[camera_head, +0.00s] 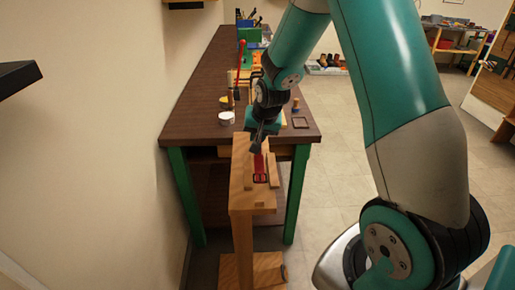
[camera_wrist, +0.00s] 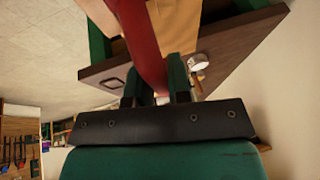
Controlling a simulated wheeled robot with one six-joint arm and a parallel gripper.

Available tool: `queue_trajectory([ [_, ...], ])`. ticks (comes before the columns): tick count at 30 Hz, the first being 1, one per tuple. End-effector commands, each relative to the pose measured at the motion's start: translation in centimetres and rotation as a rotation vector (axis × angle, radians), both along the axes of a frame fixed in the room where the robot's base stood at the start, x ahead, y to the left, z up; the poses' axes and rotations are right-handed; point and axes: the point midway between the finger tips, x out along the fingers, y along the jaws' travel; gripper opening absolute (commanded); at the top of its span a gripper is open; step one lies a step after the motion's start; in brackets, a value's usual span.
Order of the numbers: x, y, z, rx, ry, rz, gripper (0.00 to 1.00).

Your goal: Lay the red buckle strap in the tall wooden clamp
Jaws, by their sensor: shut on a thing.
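The red buckle strap (camera_head: 260,163) hangs from my gripper (camera_head: 257,143) in the head view, with its dark-framed buckle (camera_head: 261,178) at the near end. In the wrist view the strap (camera_wrist: 142,40) runs up and away from between my gripper's fingers (camera_wrist: 153,92), which are shut on it. The tall wooden clamp (camera_head: 241,185) stands in front of the bench on a wooden foot. The strap overlaps the clamp's top in the head view; whether it touches the wood I cannot tell.
The dark-topped workbench (camera_head: 195,115) with green legs stands behind the clamp. A white cup (camera_head: 226,118), a small frame (camera_head: 300,122) and several tools are on it. A plain wall (camera_head: 90,150) lies to the left. The tiled floor (camera_head: 335,150) to the right is open.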

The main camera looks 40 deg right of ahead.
Motion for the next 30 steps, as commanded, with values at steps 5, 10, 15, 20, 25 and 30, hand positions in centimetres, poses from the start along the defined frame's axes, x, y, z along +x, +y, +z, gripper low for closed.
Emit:
queue_trajectory([
  [5, 0.0, 0.0, -2.0, 0.0, 0.0, 0.0, 0.0],
  [10, 0.0, 0.0, -4.2, 0.001, 0.003, 0.0, 0.0],
  [15, 0.0, 0.0, -5.8, 0.0, -0.001, 0.0, 0.0],
  [20, 0.0, 0.0, -5.9, 0.0, -0.001, 0.0, 0.0],
  [25, 0.0, 0.0, -5.9, 0.001, -0.001, 0.0, 0.44],
  [30, 0.0, 0.0, -5.9, 0.0, -0.001, 0.0, 0.44],
])
